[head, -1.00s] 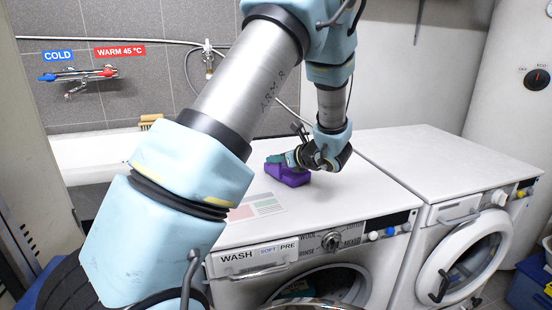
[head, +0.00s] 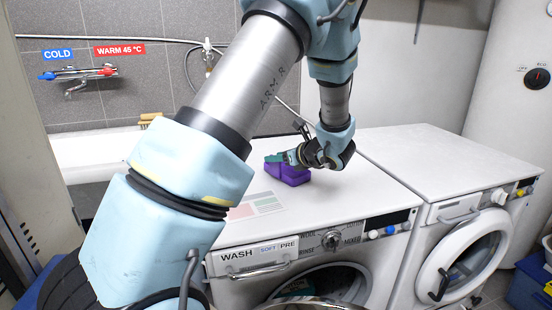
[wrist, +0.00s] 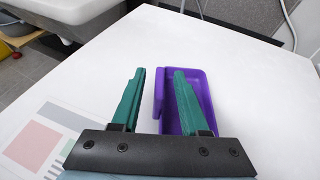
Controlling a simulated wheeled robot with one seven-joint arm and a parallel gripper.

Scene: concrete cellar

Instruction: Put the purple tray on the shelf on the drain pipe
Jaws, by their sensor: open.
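The purple tray (head: 289,176) lies on the white top of the left washing machine (head: 350,190). In the wrist view the tray (wrist: 206,100) is a shallow open box with a raised rim. My gripper (head: 282,158) is low at the tray; in the wrist view its two green fingers (wrist: 159,76) are apart. The tray's left wall shows between them: the left finger is outside the tray, and the right finger is over its inside. Whether either finger touches the wall I cannot tell. I cannot make out a shelf or a drain pipe in either view.
A second washing machine (head: 440,160) stands at the right. A printed card (head: 257,205) lies on the left machine's top. A white basin (head: 90,152) with a brush (head: 149,119) is behind at the left, below a wall tap (head: 76,77). The machine tops are otherwise clear.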

